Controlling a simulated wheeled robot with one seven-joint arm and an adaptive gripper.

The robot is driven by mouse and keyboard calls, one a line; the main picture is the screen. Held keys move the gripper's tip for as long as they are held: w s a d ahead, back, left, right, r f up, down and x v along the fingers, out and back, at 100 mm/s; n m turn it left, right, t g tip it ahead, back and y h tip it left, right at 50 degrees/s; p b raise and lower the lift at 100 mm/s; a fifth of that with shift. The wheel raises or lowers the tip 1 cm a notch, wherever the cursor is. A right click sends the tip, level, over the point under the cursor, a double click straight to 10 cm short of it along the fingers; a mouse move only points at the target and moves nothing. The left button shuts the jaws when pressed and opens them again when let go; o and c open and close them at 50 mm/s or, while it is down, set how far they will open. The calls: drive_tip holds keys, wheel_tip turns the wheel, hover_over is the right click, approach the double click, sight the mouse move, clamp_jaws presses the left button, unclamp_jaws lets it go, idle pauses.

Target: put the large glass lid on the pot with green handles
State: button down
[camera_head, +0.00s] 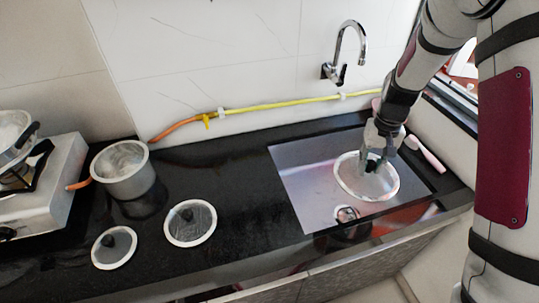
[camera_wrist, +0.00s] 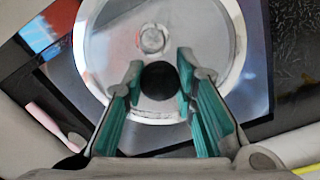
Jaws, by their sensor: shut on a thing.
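A large round glass lid (camera_head: 351,183) with a metal rim is over the sink. It fills much of the wrist view (camera_wrist: 108,45), its black knob (camera_wrist: 158,82) between my fingers. My gripper (camera_head: 375,160) is shut on this knob from above; its teal-padded fingers (camera_wrist: 158,75) show on both sides. I cannot tell whether the lid touches the sink floor. A metal pot (camera_head: 127,182) without a lid stands on the black counter at left. Another pan (camera_head: 12,135) is on the stove, cut off by the picture edge. I cannot make out green handles on either.
Two smaller glass lids, one (camera_head: 190,222) and another (camera_head: 114,247), lie on the counter in front of the pot. A tap (camera_head: 347,50) rises behind the sink (camera_head: 300,170). A pink-white utensil (camera_head: 427,154) lies at right. The counter between pot and sink is mostly clear.

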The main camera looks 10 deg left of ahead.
drive_tip(key=s+a+f+n, duration=0.2)
drive_tip(key=s+a+n, duration=0.2)
drive_tip(key=a, duration=0.6)
drive_tip(key=s+a+f+n, duration=0.3)
drive_tip(key=s+a+n, duration=0.15)
drive_tip(key=a, duration=0.65)
drive_tip(key=s+a+f+n, duration=0.1)
drive_tip(key=s+a+n, duration=0.1)
drive_tip(key=s+a, duration=0.2)
drive_tip(key=s+a+f+n, duration=0.1)
drive_tip(key=s+a+n, duration=0.2)
drive_tip(key=s, duration=0.3)
drive_tip(key=s+a+f+n, duration=0.1)
drive_tip(key=s+a+n, duration=0.2)
drive_tip(key=s+a, duration=0.3)
drive_tip(key=shift+f, duration=0.15)
drive_tip(key=shift+w, duration=0.15)
